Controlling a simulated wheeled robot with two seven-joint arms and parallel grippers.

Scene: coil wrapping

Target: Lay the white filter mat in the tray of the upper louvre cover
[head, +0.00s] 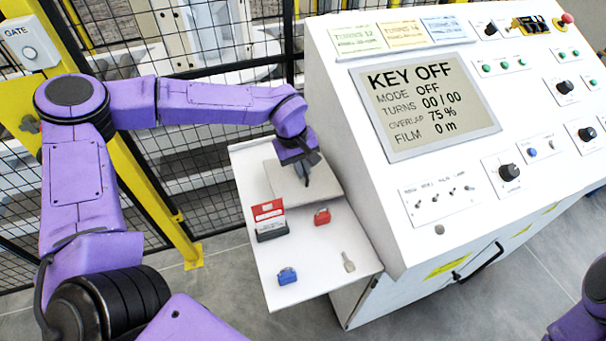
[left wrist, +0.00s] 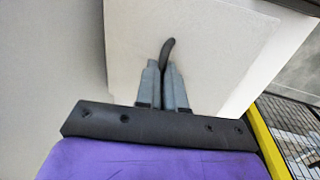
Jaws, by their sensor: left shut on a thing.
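The filter mat (head: 284,188) is a flat, off-white square on the back part of a white side shelf. It also shows large in the left wrist view (left wrist: 220,50). A dark curved tab (left wrist: 168,50) stands up from the mat. My left gripper (head: 305,172) points down over the mat, and in the left wrist view its two grey fingers (left wrist: 163,82) are shut on the tab. I cannot tell whether the mat touches the shelf. I do not make out a louvre cover or its tray. My right gripper is out of view.
The shelf (head: 262,270) also bears a red-and-white card in a dark holder (head: 269,220), a red padlock (head: 322,217), a blue padlock (head: 287,276) and a key-like grey piece (head: 348,262). The control console (head: 440,190) rises on the right. Mesh fence (head: 200,155) with a yellow post (head: 140,170) stands behind.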

